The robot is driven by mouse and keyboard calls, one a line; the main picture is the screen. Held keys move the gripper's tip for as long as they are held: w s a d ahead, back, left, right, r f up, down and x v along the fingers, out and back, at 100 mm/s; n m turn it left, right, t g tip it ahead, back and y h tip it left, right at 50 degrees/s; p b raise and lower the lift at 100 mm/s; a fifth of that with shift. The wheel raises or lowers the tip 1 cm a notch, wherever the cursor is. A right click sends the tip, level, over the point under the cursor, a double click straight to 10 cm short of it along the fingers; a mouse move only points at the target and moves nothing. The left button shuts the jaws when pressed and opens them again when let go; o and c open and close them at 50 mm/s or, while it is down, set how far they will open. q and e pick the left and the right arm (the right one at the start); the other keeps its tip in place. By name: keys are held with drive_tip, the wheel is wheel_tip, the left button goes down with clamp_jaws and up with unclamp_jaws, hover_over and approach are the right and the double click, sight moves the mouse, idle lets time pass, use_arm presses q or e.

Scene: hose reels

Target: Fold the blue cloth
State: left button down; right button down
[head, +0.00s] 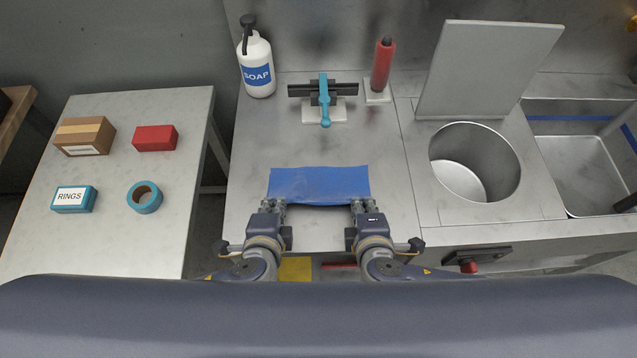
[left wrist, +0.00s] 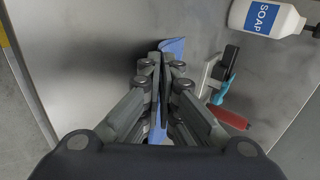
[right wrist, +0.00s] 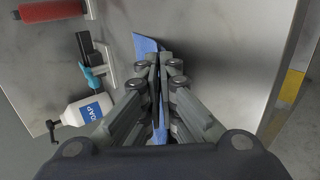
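The blue cloth (head: 320,182) shows in the head view as a wide, short strip at the near middle of the metal worktop (head: 250,135). My left gripper (head: 273,204) is shut on its near left corner, and my right gripper (head: 363,204) is shut on its near right corner. The near edge runs between the two grippers with a slight sag. In the left wrist view a piece of the cloth (left wrist: 174,46) shows beyond the closed fingers; in the right wrist view a piece (right wrist: 145,45) does too. How far the held edge is above the worktop is hard to tell.
A soap bottle (head: 257,66), a blue-handled clamp (head: 324,101) and a red cylinder (head: 383,65) stand behind the cloth. A round bin opening (head: 475,162) with a raised lid is right. A side table (head: 110,225) with boxes and tape is left. Worktop around the cloth is clear.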

use_arm(q)
drive_tip(key=shift+s+f, duration=0.1)
drive_tip(key=shift+f, duration=0.1)
use_arm(e)
drive_tip(key=shift+s+f, duration=0.1)
drive_tip(key=shift+f, duration=0.15)
use_arm(q)
drive_tip(key=c, duration=1.5)
unclamp_jaws()
use_arm(e)
drive_tip(key=c, duration=1.5)
unclamp_jaws()
